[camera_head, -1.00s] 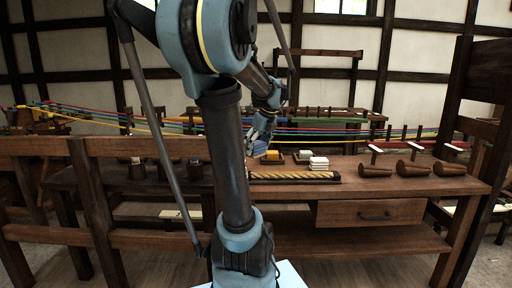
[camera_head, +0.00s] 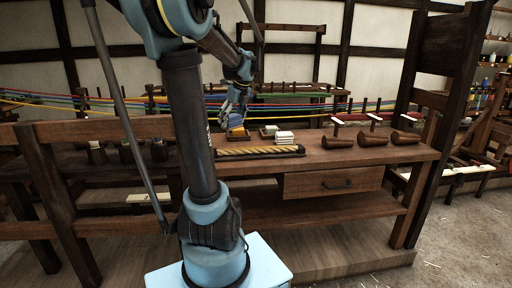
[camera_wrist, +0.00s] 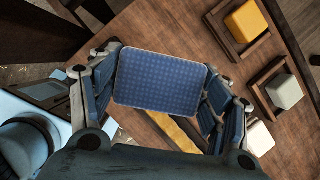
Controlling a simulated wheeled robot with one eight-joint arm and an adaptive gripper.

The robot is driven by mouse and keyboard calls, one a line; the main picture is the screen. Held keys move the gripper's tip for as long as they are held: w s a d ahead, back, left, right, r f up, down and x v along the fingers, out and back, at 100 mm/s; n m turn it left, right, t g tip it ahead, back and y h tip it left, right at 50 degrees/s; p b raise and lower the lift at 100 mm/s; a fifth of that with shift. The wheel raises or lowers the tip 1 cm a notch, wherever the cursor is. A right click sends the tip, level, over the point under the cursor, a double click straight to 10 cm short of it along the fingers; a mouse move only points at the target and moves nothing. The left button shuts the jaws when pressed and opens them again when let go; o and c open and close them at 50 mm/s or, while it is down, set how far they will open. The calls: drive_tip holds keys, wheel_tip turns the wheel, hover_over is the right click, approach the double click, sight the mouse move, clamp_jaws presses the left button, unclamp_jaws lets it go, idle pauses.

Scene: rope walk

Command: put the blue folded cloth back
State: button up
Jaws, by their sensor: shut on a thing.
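My gripper (camera_wrist: 160,84) is shut on the blue folded cloth (camera_wrist: 159,76), a flat, patterned rectangle with a pale edge. The pads press its left and right sides in the wrist view. The cloth is above the brown bench top (camera_wrist: 185,45). In the head view my gripper (camera_head: 234,108) is small, over the back of the bench, and the cloth cannot be made out clearly. A yellow block-like thing (camera_wrist: 249,21) sits in a small wooden tray in the wrist view. A whitish block (camera_wrist: 284,91) sits in a second tray.
A rope laid in a long dark holder (camera_head: 258,152) lies along the bench front. A white stack (camera_head: 284,138) stands behind it. Several wooden cones (camera_head: 371,139) lie to the right. Coloured ropes run behind the bench. A dark post (camera_head: 440,120) stands at the bench's right end.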

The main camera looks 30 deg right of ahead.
drive_tip(key=w+d+f+m+h, duration=0.1)
drive_tip(key=w+d+f+m, duration=0.15)
drive_tip(key=d, duration=1.25)
drive_tip(key=shift+m, duration=0.25)
drive_tip(key=f, duration=0.9)
drive_tip(key=shift+w+f, duration=0.25)
drive_tip(key=shift+f, duration=0.05)
drive_tip(key=shift+f, duration=0.1)
drive_tip(key=o, duration=1)
drive_tip(key=v, duration=1.2)
drive_tip(key=shift+s, duration=0.15)
drive_tip(key=shift+s, duration=0.1)
